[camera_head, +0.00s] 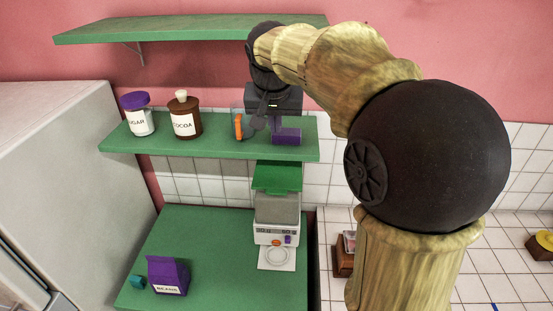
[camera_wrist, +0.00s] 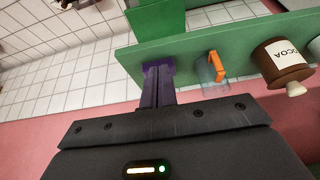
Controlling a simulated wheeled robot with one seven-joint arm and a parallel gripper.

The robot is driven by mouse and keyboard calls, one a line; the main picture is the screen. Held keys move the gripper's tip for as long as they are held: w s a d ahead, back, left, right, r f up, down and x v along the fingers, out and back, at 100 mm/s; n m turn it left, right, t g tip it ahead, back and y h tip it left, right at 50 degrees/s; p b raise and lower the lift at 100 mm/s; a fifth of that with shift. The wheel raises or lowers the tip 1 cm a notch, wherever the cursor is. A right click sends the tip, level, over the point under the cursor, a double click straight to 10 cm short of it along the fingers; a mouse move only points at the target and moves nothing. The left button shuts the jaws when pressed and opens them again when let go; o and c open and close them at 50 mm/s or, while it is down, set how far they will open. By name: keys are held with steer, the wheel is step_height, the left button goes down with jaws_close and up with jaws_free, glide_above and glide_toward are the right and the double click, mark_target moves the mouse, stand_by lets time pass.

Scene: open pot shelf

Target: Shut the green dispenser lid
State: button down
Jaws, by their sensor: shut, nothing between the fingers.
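The dispenser (camera_head: 276,208) stands on the green counter below the middle shelf, with a grey upper part and a white front. Its green lid (camera_head: 277,177) shows as a flat panel at the back of the grey part and looks raised. In the wrist view, a green panel (camera_wrist: 155,20) beyond the shelf edge looks like this lid. My gripper (camera_head: 286,136) has purple fingers, shut and empty, at the middle shelf, above and behind the lid in the head view. The fingers also show in the wrist view (camera_wrist: 158,68), apart from the panel.
The middle shelf (camera_head: 215,150) holds a sugar jar (camera_head: 138,115), a cocoa jar (camera_head: 185,117) and a clear vessel with an orange handle (camera_wrist: 217,65) close beside my gripper. A purple beans bag (camera_head: 167,275) stands on the counter (camera_head: 200,225). An upper shelf (camera_head: 180,28) hangs above.

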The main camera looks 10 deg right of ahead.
step_height(320, 180, down, 13)
steer(key=w+p, duration=0.2)
steer(key=p, duration=0.2)
steer(key=shift+w+d+r+p, duration=0.2)
steer(key=shift+w+d+p, duration=0.15)
steer(key=shift+d, duration=0.1)
steer(key=shift+f, duration=0.1)
